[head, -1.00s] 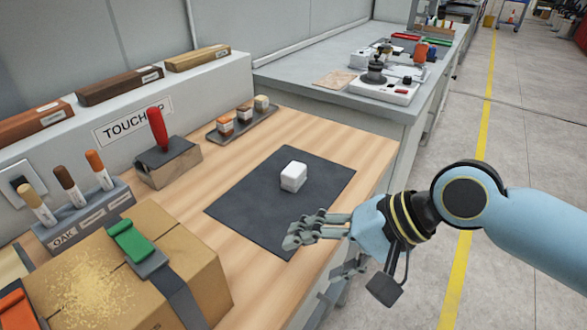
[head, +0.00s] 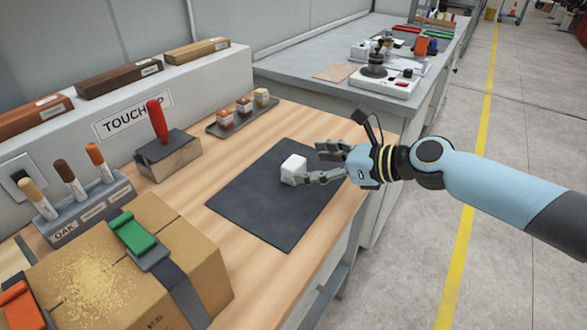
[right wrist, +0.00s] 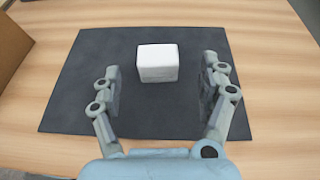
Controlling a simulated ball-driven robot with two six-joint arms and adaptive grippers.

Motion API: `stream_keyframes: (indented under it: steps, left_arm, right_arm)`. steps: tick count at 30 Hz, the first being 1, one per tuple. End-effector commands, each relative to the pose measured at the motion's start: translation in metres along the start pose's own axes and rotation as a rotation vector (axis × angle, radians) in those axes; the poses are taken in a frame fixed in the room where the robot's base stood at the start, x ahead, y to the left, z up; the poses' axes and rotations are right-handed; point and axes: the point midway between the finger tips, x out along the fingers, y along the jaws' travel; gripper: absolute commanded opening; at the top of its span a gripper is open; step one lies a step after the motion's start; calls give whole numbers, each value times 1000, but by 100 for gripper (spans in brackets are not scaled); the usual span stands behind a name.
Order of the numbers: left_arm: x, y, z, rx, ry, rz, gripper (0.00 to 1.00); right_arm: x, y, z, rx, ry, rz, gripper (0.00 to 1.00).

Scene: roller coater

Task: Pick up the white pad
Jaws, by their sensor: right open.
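The white pad (head: 293,169) is a small white block with rounded edges on a dark mat (head: 245,205) on the wooden bench. In the right wrist view the pad (right wrist: 157,63) sits ahead, between the lines of the two fingers and nearer the left one, with a gap on both sides. My right gripper (head: 312,165) is open and empty, low over the mat at the pad's right side. Its fingers also show spread in the right wrist view (right wrist: 160,85). My left gripper is not in view.
A cardboard box (head: 130,265) with straps stands at the front left. Behind are a marker holder (head: 90,212), a red-handled block (head: 167,155) and a tray of small jars (head: 242,115). A grey bench (head: 330,88) with tools adjoins at the back right.

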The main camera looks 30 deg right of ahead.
Motion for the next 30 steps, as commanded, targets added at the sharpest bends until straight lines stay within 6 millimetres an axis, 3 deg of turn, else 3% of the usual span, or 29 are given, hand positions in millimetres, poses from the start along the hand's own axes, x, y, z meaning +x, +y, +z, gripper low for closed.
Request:
stream_keyframes:
  steps: [10, 20, 30]
  left_arm:
    - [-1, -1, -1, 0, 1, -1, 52]
    - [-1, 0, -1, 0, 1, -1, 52]
    - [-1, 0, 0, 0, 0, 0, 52]
  right_arm:
    - [46, 2, 2, 2, -1, 0, 77]
    - [54, 3, 2, -3, 1, 1, 76]
    - [54, 3, 2, -3, 1, 1, 31]
